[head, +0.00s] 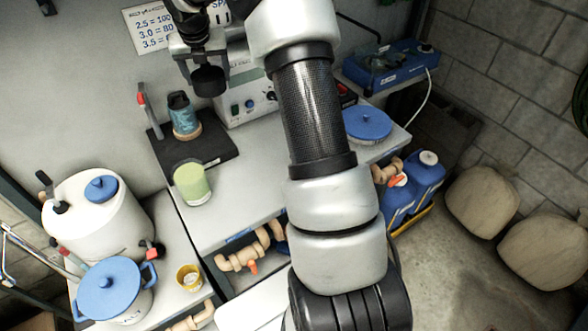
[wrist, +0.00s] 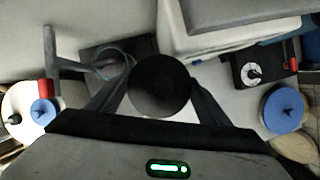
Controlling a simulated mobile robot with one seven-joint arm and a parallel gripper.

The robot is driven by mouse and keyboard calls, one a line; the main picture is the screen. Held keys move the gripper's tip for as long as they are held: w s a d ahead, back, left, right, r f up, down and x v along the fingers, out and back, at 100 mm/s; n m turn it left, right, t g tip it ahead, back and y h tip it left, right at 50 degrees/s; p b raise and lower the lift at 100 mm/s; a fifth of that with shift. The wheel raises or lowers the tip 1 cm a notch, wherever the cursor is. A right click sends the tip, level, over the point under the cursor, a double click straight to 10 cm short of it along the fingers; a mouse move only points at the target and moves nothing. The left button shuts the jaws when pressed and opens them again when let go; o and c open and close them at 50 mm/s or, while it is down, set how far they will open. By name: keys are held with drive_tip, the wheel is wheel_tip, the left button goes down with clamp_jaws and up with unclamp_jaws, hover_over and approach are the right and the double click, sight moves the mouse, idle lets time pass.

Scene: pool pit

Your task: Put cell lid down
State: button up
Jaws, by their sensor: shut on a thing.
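The cell lid, a black round cap, is held up in the air in the head view (head: 208,81). It shows from above between my fingers in the wrist view (wrist: 160,84). My gripper (head: 203,62) is shut on it, with one dark finger on each side in the wrist view. In the head view the lid appears above and slightly right of a teal-and-black container (head: 184,118). That container stands upright on a black mat (head: 222,146) on the grey bench. The lid's underside is hidden.
A pale green beaker (head: 191,184) stands at the mat's front edge. A white instrument box (head: 247,97) is behind the mat, and a red-handled stand (head: 148,110) is at its left. A round blue lid (head: 367,123) sits to the right. Bare bench (head: 235,205) shows in front.

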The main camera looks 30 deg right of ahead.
drive_tip(key=s+d+f+m+b, duration=0.1)
drive_tip(key=s+d+f+b, duration=0.15)
drive_tip(key=s+d, duration=0.35)
drive_tip(key=s+d+f+b, duration=0.2)
drive_tip(key=s+d+f, duration=0.15)
drive_tip(key=s, duration=0.55)
drive_tip(key=s+d+f+m+b, duration=0.1)
drive_tip(key=s+d+f+b, duration=0.1)
drive_tip(key=s+d+f, duration=0.35)
drive_tip(key=shift+h, duration=0.4)
drive_tip(key=f+b, duration=0.1)
drive_tip(key=s+f, duration=0.1)
drive_tip(key=f, duration=0.1)
drive_tip(key=s+a+f+b, duration=0.1)
drive_tip(key=shift+s+f+b, duration=0.25)
drive_tip(key=shift+f+b, duration=1.05)
drive_tip(key=shift+f, duration=1.15)
drive_tip(key=shift+f, duration=0.2)
drive_tip(key=o, duration=1)
drive_tip(key=shift+o, duration=0.2)
